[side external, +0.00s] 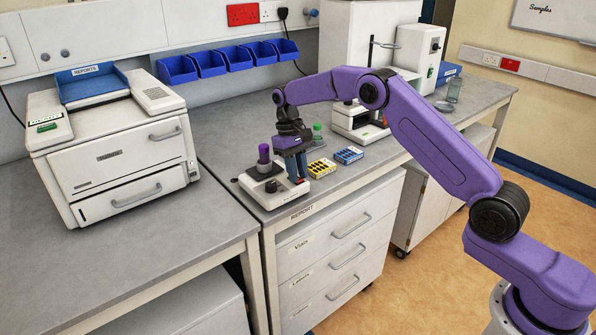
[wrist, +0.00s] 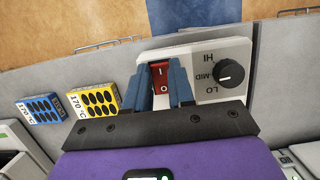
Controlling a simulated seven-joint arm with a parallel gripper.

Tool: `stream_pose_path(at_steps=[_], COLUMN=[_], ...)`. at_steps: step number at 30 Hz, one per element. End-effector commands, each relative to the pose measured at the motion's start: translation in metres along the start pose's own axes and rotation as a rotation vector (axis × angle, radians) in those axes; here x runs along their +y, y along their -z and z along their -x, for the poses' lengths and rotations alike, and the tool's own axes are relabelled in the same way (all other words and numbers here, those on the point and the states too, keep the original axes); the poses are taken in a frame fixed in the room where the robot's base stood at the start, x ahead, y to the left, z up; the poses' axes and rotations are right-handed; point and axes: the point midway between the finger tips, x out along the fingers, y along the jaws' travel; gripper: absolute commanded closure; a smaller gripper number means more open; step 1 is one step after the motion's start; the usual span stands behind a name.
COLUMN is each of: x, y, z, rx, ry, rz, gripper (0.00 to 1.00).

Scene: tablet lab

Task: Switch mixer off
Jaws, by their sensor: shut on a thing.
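The mixer (side external: 262,193) is a small white unit with a dark knob, near the front edge of the bench. A purple-topped piece (side external: 263,154) stands upright on it. My gripper (side external: 297,174) points down at the mixer's right side. In the wrist view, its blue fingers (wrist: 159,72) are on either side of a red rocker switch (wrist: 160,78) marked I and O, closed on it. Which end of the rocker is pressed I cannot tell. The black knob (wrist: 230,74) beside it has HI, MID and LO marks. In the side view, the fingers hide the switch.
A yellow box (side external: 321,168) and a blue box (side external: 348,155) lie right of the mixer. A green-capped bottle (side external: 317,133) stands behind my gripper. A white printer (side external: 110,145) is at left. Blue bins (side external: 207,64) line the wall. Bare bench lies left of the mixer.

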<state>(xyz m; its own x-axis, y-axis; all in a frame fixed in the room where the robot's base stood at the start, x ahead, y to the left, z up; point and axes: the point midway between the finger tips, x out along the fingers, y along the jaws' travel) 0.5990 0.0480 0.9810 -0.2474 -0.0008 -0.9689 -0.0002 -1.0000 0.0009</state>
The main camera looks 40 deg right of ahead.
Motion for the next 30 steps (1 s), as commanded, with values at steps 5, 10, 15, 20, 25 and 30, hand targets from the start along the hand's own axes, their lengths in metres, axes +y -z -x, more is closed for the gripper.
stream_pose_path(at_steps=[5,10,15,20,25,30], x=[0.000,0.000,0.000,0.000,0.000,0.000], y=[0.001,0.001,0.001,0.001,0.001,0.001], z=[0.000,0.000,0.000,0.000,0.004,0.021], rx=[-0.006,-0.005,-0.006,-0.007,-0.006,-0.004], ry=[0.001,0.001,0.001,0.001,0.001,0.001], rz=[0.000,0.000,0.000,0.000,0.000,0.000], gripper=[1.00,1.00,0.51,0.51,0.51,0.51])
